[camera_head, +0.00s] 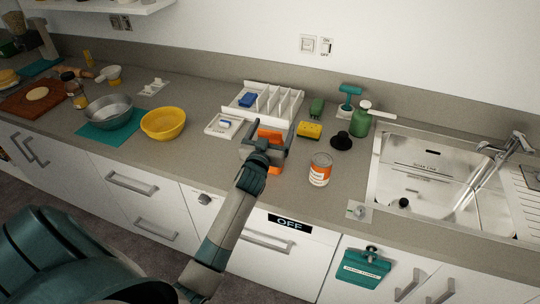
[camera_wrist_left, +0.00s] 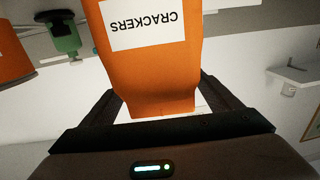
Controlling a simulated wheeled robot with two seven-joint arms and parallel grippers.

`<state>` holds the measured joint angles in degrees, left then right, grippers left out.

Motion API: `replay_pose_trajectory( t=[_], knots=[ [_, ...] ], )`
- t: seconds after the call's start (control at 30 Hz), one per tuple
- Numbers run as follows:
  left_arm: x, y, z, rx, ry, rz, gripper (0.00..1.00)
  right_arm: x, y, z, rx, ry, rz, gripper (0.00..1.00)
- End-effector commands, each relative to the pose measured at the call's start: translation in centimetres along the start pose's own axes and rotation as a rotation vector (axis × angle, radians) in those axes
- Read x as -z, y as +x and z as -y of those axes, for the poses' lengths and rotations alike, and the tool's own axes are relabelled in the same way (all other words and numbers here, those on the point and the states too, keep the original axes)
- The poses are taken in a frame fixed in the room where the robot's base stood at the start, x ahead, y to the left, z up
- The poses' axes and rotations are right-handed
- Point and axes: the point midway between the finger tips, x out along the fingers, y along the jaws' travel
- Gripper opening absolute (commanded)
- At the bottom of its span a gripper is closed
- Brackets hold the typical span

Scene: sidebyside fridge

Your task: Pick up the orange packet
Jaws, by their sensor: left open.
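The orange packet (camera_head: 270,136) stands on the counter in front of the white divided rack, partly hidden by my left gripper (camera_head: 264,148). In the left wrist view the packet (camera_wrist_left: 150,75) is large, with a white label reading "CRACKERS" upside down. My left gripper is open, with one finger on each side of the packet's near end. A gap shows beside the packet on at least the right side. My right gripper is in neither view.
A small white tray (camera_head: 211,129) is to the left, the white rack (camera_head: 281,107) behind. A yellow sponge (camera_head: 309,130), black item (camera_head: 341,141) and green bottle (camera_head: 360,123) stand right, before the sink (camera_head: 425,165).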

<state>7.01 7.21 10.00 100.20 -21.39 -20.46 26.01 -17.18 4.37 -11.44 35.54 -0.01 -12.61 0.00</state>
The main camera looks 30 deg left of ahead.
Motion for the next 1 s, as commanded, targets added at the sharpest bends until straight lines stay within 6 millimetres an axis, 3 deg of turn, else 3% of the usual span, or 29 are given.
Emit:
replay_pose_trajectory(
  t=[0.5,0.53,0.8,1.0],
  knots=[
    [-0.04,0.26,0.01,0.0,0.0,0.0,0.84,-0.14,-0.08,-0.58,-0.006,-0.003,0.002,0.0],
    [-0.04,0.26,0.01,0.0,0.0,0.0,0.81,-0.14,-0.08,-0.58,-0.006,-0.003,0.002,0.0],
    [0.03,0.26,0.0,0.0,0.0,-0.001,0.2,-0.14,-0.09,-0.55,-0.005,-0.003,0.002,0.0],
    [0.05,0.26,0.0,0.0,0.0,-0.001,0.2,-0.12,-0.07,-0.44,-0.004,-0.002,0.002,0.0]
  ],
)
